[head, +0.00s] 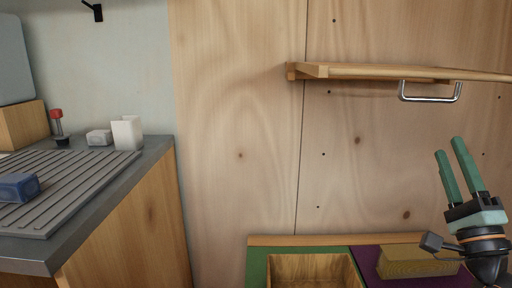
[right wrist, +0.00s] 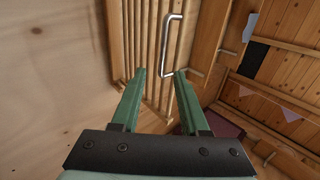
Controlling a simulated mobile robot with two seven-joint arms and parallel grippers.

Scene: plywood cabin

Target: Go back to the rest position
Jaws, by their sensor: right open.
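My right gripper (head: 456,168) is at the right of the head view, with its two green fingers pointing up and apart. It is open and empty, in front of the plywood wall and below the shelf. In the right wrist view the open fingers (right wrist: 156,85) show with nothing between them. A metal handle (head: 430,92) hangs under the wooden shelf (head: 380,72); it also shows beyond the fingers in the right wrist view (right wrist: 166,45). My left gripper is not in either view.
A grey counter (head: 160,155) at left bears a ribbed mat (head: 75,190), a blue block (head: 18,187) and a white holder (head: 127,133). Below my right gripper are a yellowish block (head: 415,262) on a purple surface and an open wooden box (head: 312,268) on green.

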